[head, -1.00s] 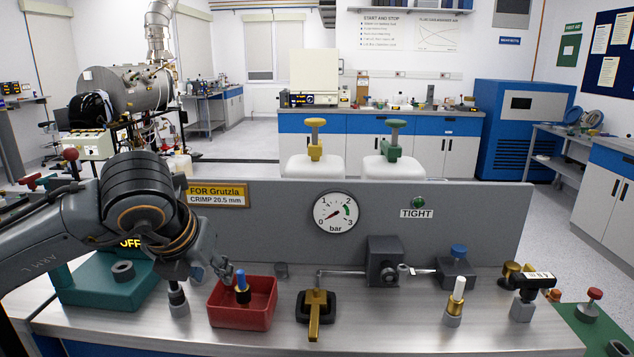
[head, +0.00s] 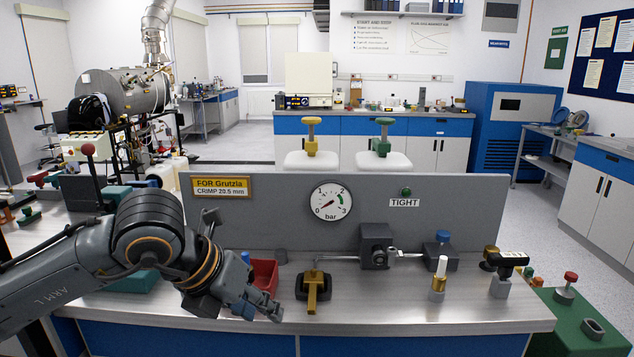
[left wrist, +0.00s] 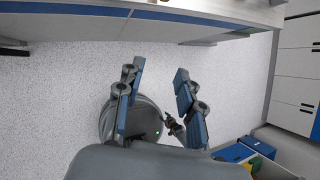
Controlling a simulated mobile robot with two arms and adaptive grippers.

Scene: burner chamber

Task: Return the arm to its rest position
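My left arm (head: 70,270) reaches in from the left in the head view. Its gripper (head: 262,306) is low at the front edge of the bench, in front of the red tray (head: 266,272), and partly covers that tray. In the left wrist view the two blue-padded fingers of the left gripper (left wrist: 159,72) stand apart with only speckled floor between their tips, so it is open and empty. My right gripper cannot be made out in either view.
The steel bench (head: 380,310) holds a black block with a brass lever (head: 312,290), a white-topped brass piece (head: 439,278) and a black-handled tool (head: 505,263). A grey panel with a gauge (head: 331,202) stands behind. Floor (left wrist: 50,110) is open below the gripper.

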